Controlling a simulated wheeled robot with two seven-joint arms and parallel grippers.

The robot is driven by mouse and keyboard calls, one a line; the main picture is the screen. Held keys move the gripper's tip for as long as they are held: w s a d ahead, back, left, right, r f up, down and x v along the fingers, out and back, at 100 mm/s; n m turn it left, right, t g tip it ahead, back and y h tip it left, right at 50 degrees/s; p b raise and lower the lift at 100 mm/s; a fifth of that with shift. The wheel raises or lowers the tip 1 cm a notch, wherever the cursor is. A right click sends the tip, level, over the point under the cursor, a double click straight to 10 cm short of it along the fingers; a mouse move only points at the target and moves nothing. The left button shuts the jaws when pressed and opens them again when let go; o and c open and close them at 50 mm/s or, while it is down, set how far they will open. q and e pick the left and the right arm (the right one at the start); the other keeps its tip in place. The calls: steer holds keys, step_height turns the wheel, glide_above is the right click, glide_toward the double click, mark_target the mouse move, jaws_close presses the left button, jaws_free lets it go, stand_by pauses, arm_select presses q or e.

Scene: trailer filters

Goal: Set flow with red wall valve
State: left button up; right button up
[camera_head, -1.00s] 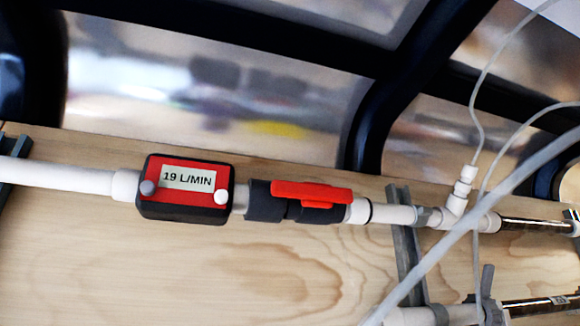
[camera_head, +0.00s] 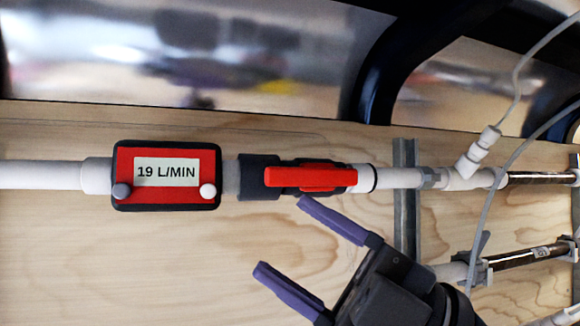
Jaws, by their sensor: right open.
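The red valve handle (camera_head: 311,178) lies along the white pipe, nearly in line with it, on a dark valve body (camera_head: 259,177). To its left, a red and black flow meter (camera_head: 167,175) reads 19 L/MIN. My right gripper (camera_head: 281,236) comes in from the lower right with two purple fingers spread wide. Its upper fingertip is just below the handle in the picture; whether it touches cannot be told. Nothing is between the fingers. My left gripper is not in view.
A grey bracket (camera_head: 406,215) crosses the pipe right of the valve. A white tee fitting (camera_head: 470,170) with a thin tube is further right. A second pipe (camera_head: 518,257) runs below at right. The wooden panel (camera_head: 110,265) is bare at lower left.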

steer(key=r+t+h, duration=0.1)
steer(key=t+h, duration=0.1)
steer(key=h, duration=0.2)
steer(key=m+t+h, duration=0.7)
steer(key=t+h, duration=0.1)
glide_toward(294, 179)
steer(key=p+x, duration=0.2)
steer(key=x, duration=0.3)
steer(key=p+x, duration=0.3)
steer(key=x, duration=0.2)
steer(key=shift+r+p, duration=0.25)
steer(key=shift+p, duration=0.1)
steer(key=shift+w+a+f, duration=0.15)
steer(key=shift+w+a, duration=0.05)
steer(key=shift+w, duration=0.1)
jaws_close()
steer(key=shift+f, duration=0.15)
